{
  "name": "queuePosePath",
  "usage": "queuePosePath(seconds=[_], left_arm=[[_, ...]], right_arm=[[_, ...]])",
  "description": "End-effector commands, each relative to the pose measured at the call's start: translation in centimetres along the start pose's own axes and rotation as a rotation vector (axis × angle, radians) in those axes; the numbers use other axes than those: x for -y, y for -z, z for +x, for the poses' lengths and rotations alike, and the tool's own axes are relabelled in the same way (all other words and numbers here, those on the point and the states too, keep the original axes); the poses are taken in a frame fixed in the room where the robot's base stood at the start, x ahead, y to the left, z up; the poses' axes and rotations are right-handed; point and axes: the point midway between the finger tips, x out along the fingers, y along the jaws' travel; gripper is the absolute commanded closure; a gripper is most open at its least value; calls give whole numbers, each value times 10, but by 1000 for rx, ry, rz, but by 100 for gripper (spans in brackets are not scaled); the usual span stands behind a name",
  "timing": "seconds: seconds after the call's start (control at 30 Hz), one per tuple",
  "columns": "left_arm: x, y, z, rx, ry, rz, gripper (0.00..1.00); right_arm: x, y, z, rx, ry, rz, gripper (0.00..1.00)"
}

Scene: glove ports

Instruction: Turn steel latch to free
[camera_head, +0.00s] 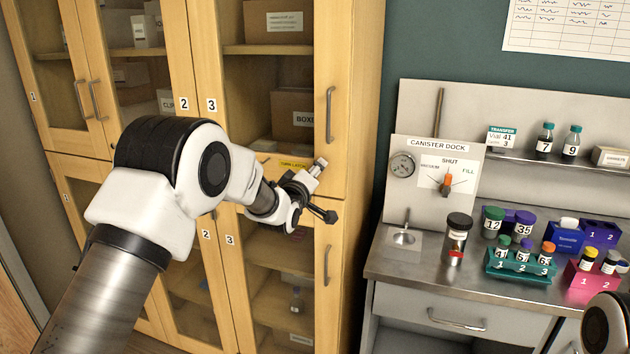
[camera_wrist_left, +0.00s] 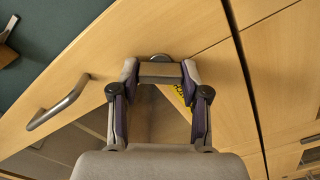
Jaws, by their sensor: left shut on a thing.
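The steel latch (camera_wrist_left: 160,72) is a short grey bar on the light wood cabinet front. In the left wrist view it lies crosswise between the two fingertips of my left gripper (camera_wrist_left: 160,76), which is shut on it. In the head view my left gripper (camera_head: 304,190) reaches the cabinet beside a yellow turn-latch label (camera_head: 293,163), and the latch itself is hidden there. Part of the yellow label (camera_wrist_left: 178,98) also shows between the fingers in the wrist view. My right gripper is out of view; only part of that arm shows at the lower right.
The tall glass-door cabinet (camera_head: 363,90) has vertical steel handles, one (camera_head: 330,114) above the latch area and one (camera_head: 327,265) below. To the right, a steel counter (camera_head: 390,262) carries a canister (camera_head: 457,238), vial racks (camera_head: 520,264) and a canister dock panel (camera_head: 437,145).

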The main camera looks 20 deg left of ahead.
Motion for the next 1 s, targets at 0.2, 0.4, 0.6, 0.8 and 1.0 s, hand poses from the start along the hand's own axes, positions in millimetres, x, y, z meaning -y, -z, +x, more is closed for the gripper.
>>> queuePosePath(seconds=[0.2, 0.4, 0.6, 0.8, 1.0], left_arm=[[0, 2, 0, -7, -6, -207, 89], [1, 2, 0, -6, -5, -382, 89], [2, 2, 0, -6, -4, -518, 89], [2, 2, 0, -6, -4, -602, 89], [2, 2, 0, -6, -3, -636, 89]], right_arm=[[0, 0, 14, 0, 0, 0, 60], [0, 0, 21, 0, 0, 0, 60], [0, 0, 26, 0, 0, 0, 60], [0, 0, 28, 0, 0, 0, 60], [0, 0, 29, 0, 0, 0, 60]])
